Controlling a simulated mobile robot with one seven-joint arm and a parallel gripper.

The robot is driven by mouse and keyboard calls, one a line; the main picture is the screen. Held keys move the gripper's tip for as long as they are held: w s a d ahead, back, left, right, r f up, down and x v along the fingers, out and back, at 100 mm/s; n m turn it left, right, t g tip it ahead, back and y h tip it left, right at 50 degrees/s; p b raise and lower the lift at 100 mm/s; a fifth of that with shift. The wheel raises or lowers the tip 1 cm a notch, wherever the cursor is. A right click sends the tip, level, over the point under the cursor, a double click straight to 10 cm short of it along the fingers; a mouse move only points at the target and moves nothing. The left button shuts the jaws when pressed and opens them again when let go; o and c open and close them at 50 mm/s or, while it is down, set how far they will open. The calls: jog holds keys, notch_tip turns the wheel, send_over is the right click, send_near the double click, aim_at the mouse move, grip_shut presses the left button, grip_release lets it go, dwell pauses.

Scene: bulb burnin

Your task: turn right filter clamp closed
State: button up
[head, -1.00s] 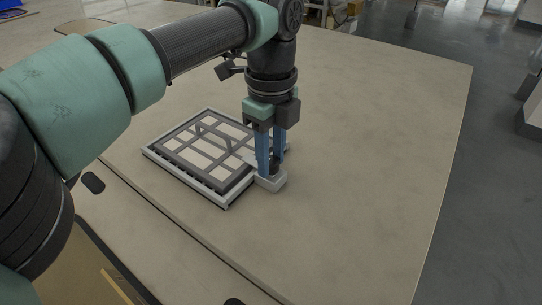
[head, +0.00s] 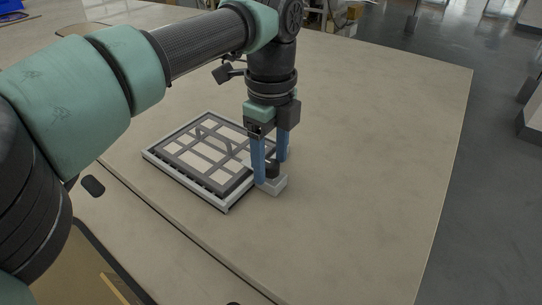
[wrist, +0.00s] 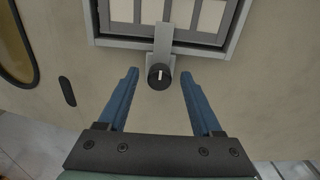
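The right filter clamp has a dark round knob (wrist: 153,83) with a pale mark, and a grey bar (wrist: 163,45). In the wrist view the bar runs from the knob up over the near edge of the filter frame (wrist: 110,42). In the head view the knob stands on a light block (head: 272,187) beside the frame's right side (head: 228,205). My gripper (head: 271,172) points down over the clamp with blue fingers open. In the wrist view the gripper (wrist: 159,73) has one finger on each side of the knob, with gaps between.
A small dark oval item (head: 93,184) lies to the left on the table (head: 370,150). The table is clear to the right and behind.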

aim_at(271, 164)
notch_tip(271, 164, up, 13)
jog(key=b, duration=0.1)
dwell(0.5)
jog(key=shift+s+f, duration=0.1)
